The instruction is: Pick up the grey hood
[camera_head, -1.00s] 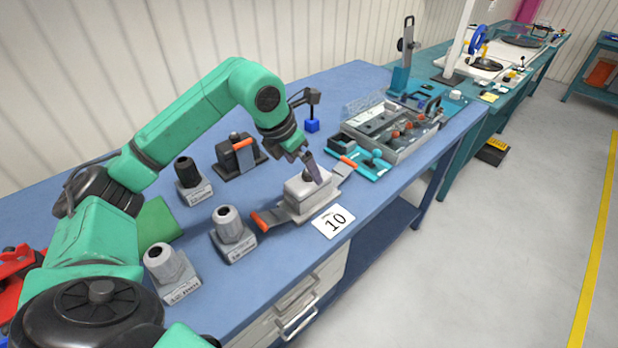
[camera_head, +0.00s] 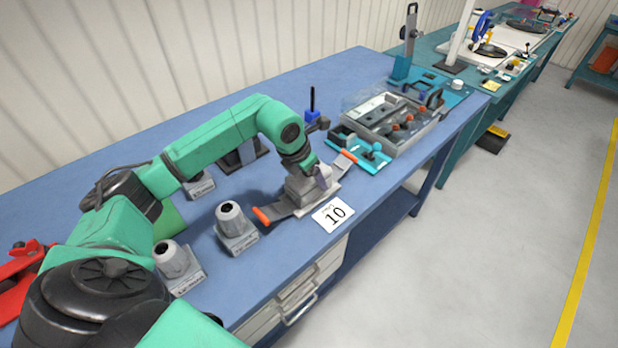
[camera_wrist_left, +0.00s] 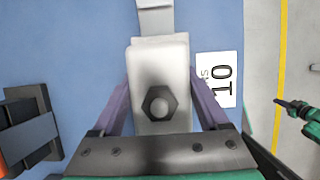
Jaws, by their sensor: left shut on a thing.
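The grey hood (camera_head: 298,190) is a pale block on a flat grey base at the bench's front edge, behind the "10" card. My left gripper (camera_head: 322,178) reaches down over it. In the left wrist view the hood (camera_wrist_left: 160,75), with a dark hex nut on top, is between the two purple-grey fingers of my left gripper (camera_wrist_left: 160,108), one on each side. The gripper is shut on it. The hood still appears to be at its base. A green and dark part at the right of the wrist view looks like my right gripper (camera_wrist_left: 297,108); its jaws are too small to judge.
Grey straps with orange ends, one orange end (camera_head: 262,215), lie on both sides of the hood. Two grey cylindrical fittings (camera_head: 236,228) (camera_head: 177,262) stand at left. A teal tray (camera_head: 365,157) and a grey parts box (camera_head: 428,125) are at right. The "10" card (camera_head: 333,214) lies in front.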

